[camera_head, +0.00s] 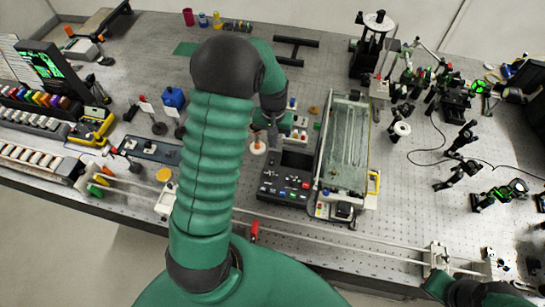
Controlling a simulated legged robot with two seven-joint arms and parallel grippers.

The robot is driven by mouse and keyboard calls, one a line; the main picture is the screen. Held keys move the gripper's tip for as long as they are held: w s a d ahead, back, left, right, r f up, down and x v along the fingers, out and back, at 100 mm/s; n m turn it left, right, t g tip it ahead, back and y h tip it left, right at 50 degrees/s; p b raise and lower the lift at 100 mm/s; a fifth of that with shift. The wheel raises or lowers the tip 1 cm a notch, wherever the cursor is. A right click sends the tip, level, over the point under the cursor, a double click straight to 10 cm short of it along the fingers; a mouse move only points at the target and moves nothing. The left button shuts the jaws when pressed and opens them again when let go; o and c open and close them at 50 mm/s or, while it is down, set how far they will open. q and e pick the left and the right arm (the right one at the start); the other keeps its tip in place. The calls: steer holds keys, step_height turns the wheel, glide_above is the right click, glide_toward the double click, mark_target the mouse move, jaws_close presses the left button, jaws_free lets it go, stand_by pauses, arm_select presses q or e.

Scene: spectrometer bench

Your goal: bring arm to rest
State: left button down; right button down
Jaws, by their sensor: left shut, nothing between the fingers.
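My left arm, green with dark joints, rises through the middle of the head view and bends down to the right over the bench. My left gripper (273,135) is shut and empty, small and partly hidden by its own wrist. It is above the bench near the back of a black control panel (285,188) with coloured buttons. I cannot tell whether it touches anything. Part of my right arm, green and black, shows at the bottom right edge; its gripper is not visible.
A glass-topped instrument (347,145) stands just right of my left gripper. A round white-topped knob (257,148) is close on its left. Optical mounts (455,100) crowd the right side. A screen (48,65) and vial racks (35,118) fill the left. A rail (330,243) runs along the front.

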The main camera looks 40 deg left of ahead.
arm_select(q)
steer(key=shift+f, duration=0.1)
steer(key=shift+d, duration=0.2)
steer(key=s+d+m+t+b, duration=0.1)
steer(key=s+d+m+b, duration=0.2)
steer(key=d, duration=0.6)
steer(key=s+d+m+t+b, duration=0.1)
steer(key=s+d+m+b, duration=0.1)
steer(key=s+d+b, duration=0.2)
steer(key=s+d, duration=0.2)
steer(key=d, duration=0.2)
steer(key=shift+s+d+f+m+t, duration=0.15)
steer(key=shift+d+f+m+t, duration=0.15)
steer(key=shift+d+f+m, duration=0.1)
steer(key=shift+a, duration=0.1)
